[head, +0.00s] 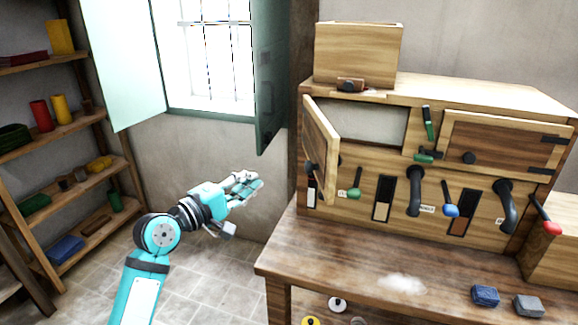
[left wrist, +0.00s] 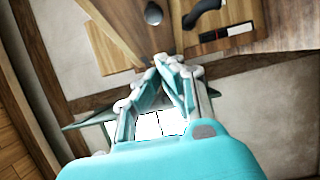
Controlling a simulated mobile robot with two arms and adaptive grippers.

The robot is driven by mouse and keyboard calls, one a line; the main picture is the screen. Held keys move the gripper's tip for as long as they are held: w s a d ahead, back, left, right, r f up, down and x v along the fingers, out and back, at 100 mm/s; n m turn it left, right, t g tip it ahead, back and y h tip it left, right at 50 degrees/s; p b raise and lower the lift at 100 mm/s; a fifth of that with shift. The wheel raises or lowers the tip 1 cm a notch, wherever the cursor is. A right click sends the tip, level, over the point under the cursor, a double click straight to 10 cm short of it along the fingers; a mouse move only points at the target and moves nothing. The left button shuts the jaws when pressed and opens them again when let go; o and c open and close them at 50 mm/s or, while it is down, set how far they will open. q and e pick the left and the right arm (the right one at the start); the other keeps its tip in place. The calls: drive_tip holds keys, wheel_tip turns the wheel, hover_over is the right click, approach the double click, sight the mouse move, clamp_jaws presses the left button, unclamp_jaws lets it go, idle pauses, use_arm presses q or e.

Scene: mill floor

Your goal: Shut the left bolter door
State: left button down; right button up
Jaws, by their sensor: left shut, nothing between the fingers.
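The left bolter door (head: 320,138) stands open, swung outward on its left side of the wooden bolter cabinet, with a dark round knob low on it. The opening behind it shows a pale inside. The door also shows at the top of the left wrist view (left wrist: 115,35), with a dark knob (left wrist: 153,13) near it. My left gripper (head: 258,184) is shut and empty, in the air left of the cabinet and below the door, apart from it. It also shows in the left wrist view (left wrist: 165,62). My right gripper is not in view.
The right bolter door (head: 505,143) is closed. Levers with green, blue (head: 451,211) and red handles and black spouts line the front. A wooden bench (head: 330,255) juts out below, with flour and two small blocks. A window shutter (head: 270,75) hangs left of the cabinet; shelves (head: 75,125) stand far left.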

use_arm(q)
drive_tip(key=w+d+p, duration=0.2)
drive_tip(key=w+d, duration=0.4)
drive_tip(key=d, duration=0.3)
drive_tip(key=shift+w+p, duration=0.3)
drive_tip(key=shift+w, duration=0.05)
drive_tip(key=shift+d, duration=0.1)
